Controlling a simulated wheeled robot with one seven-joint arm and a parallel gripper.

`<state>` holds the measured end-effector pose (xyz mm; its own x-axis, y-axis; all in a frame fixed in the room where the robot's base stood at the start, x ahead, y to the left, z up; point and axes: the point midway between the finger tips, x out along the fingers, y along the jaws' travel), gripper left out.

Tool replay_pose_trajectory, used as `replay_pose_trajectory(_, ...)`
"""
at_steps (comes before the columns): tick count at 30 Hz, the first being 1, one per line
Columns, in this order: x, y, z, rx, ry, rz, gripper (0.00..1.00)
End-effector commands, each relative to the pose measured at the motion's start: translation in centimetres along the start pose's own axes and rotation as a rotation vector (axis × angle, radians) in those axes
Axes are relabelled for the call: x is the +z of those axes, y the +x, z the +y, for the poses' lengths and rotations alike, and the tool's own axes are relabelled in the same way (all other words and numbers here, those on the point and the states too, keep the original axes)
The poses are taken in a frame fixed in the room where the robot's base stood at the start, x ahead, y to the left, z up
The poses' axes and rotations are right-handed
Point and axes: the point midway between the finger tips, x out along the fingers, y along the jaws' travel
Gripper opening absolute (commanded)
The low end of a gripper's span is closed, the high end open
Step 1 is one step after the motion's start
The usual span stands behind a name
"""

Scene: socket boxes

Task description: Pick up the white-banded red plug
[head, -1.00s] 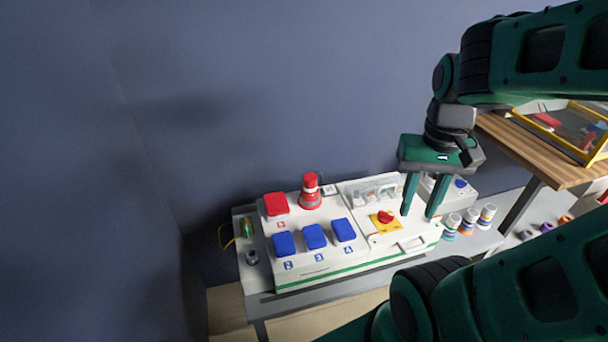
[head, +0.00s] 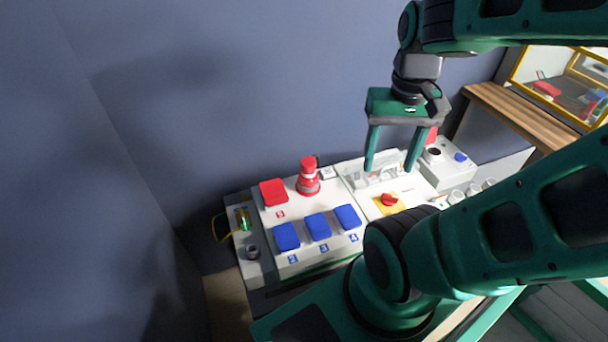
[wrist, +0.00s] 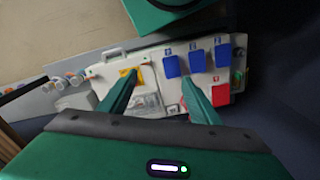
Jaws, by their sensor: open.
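The white-banded red plug (head: 308,180) stands upright on the white socket box (head: 300,262), between a red cover (head: 273,192) and a clear-lidded compartment. My gripper (head: 390,170) is open and empty. It hangs in the air to the right of the plug in the head view, with its fingers pointing down, apart from the plug. In the wrist view, my gripper's (wrist: 159,77) fingers spread over the box, and the plug is mostly or wholly hidden behind the right finger.
Several blue covers (head: 317,227) line the box's front. A red knob on a yellow plate (head: 388,200) sits right of them. White-lidded jars and a wooden shelf (head: 520,118) with a yellow-framed case stand at the right. A blue-grey wall rises behind.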

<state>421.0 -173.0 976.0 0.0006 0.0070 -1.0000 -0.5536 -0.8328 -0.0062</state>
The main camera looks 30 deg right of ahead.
Motion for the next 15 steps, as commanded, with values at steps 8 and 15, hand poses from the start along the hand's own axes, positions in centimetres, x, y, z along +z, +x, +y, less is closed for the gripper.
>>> replay_pose_trajectory(8,-6.0,0.7,-2.5,0.016,0.245,-0.004,0.57)
replay_pose_trajectory(15,-11.7,2.9,-6.8,0.001,0.512,-0.015,0.57)
